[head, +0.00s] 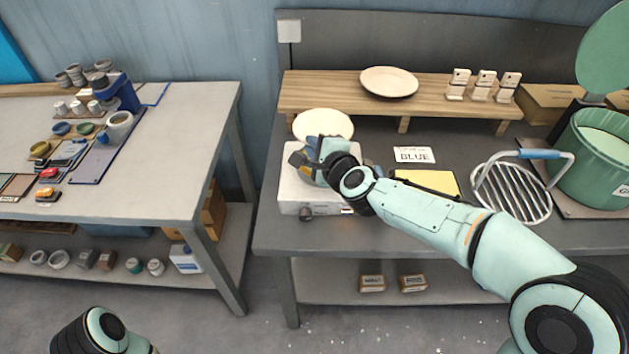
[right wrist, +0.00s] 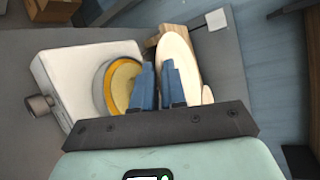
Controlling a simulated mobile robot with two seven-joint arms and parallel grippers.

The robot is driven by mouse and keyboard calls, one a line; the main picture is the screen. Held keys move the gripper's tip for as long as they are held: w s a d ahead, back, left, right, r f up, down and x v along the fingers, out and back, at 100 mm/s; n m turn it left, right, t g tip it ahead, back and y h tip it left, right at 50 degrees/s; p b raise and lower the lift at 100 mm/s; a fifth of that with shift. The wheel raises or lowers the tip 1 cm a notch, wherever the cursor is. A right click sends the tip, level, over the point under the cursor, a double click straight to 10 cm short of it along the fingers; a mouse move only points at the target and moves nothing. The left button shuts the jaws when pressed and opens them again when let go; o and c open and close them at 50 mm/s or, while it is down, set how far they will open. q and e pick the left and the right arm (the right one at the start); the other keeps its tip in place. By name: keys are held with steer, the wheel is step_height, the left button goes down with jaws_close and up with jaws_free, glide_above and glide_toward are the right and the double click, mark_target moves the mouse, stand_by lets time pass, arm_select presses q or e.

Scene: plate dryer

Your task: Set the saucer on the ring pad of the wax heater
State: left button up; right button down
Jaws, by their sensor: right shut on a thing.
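The cream saucer (head: 323,124) is in my right gripper (head: 314,152), which is shut on it. In the right wrist view the saucer (right wrist: 180,58) stands tilted, nearly edge-on, at the blue fingers (right wrist: 158,85). The wax heater (head: 292,193) is a white box with a dark knob at its front, on the dark bench. Its round ring pad (right wrist: 104,92), with a yellow-orange middle, lies beside the fingers in the right wrist view. In the head view my gripper and wrist mostly hide the pad. My left gripper is out of view.
A wooden shelf (head: 340,92) behind the heater bears another cream plate (head: 389,82) and small white stands.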

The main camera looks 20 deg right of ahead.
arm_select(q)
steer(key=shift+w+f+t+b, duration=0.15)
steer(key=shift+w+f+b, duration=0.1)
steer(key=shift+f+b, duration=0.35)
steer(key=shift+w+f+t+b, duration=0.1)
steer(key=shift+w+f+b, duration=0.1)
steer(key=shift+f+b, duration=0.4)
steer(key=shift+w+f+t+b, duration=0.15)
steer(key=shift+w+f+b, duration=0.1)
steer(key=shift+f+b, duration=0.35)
arm_select(e)
steer(key=shift+f, duration=3.3)
steer(key=shift+f, duration=0.15)
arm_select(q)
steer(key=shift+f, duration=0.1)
arm_select(e)
steer(key=c, duration=1.2)
jaws_free()
steer(key=v, duration=1.2)
